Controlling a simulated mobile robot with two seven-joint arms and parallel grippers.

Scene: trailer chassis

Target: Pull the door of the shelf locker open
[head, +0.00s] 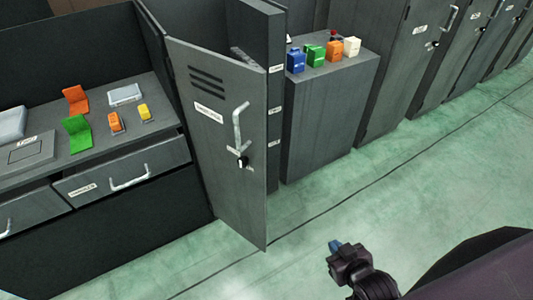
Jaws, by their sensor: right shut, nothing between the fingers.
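The shelf locker's grey door (213,150) stands ajar in the head view, swung out from the locker body (262,40) behind it. The door has vent slots at the top, a white label, a pale bar handle (238,128) and a lock with a key (242,161) below it. Much of the locker's inside is hidden by the door. My right gripper (337,245) is at the lower right, over the floor, shut and empty. It is apart from the door, to the right of its lower corner. My left gripper is not in view.
A workbench (100,105) with drawers, orange and green holders and small boxes stands left of the door. A grey cabinet (330,115) with several coloured blocks on top stands to the right. More lockers (405,75) line the right. The green floor (400,190) in front is clear.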

